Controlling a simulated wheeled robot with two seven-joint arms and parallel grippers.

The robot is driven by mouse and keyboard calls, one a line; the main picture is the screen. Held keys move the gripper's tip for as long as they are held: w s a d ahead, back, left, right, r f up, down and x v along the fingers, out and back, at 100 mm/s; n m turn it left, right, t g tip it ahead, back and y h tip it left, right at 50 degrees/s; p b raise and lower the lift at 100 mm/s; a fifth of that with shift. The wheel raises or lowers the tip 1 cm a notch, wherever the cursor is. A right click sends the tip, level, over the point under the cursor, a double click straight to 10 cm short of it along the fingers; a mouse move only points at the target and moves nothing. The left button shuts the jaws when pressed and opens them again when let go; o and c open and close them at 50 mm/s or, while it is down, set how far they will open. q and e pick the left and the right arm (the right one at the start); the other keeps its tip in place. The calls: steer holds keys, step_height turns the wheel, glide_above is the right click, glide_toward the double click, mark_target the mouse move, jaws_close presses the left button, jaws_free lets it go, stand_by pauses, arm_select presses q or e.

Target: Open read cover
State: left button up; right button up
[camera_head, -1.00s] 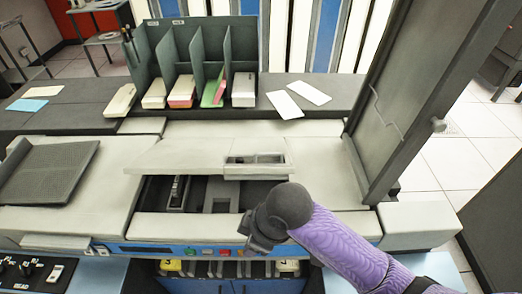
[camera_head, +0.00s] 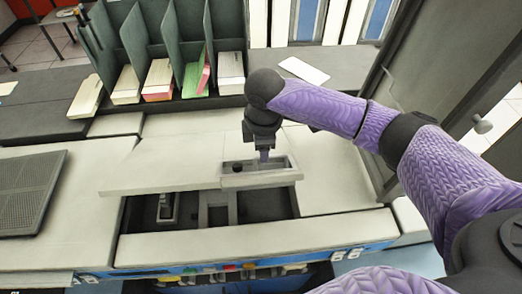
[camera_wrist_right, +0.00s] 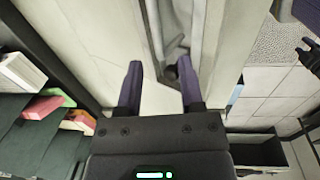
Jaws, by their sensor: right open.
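The read cover (camera_head: 160,165) is a pale flat panel on the grey machine. A recessed pocket (camera_head: 285,177) is set in its right part. In front of the cover's near edge is a dark opening with machine parts in it. My right gripper (camera_head: 263,158) is over the pocket, pointing down, with its fingertips at or just inside it. In the right wrist view the two purple fingers (camera_wrist_right: 159,68) are apart, and the pocket lies near the right finger. Contact cannot be told. My left gripper is not seen in the head view.
A green rack (camera_head: 168,48) with card stacks stands behind the cover. A dark upright panel (camera_head: 450,70) with a knob rises at the right. A dark ribbed plate (camera_head: 28,195) lies at the left. A loose white card (camera_head: 303,70) lies at the back.

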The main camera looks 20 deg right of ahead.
steer(key=shift+w+f, duration=0.15)
steer(key=shift+f, duration=1.2)
jaws_close()
stand_by(0.3)
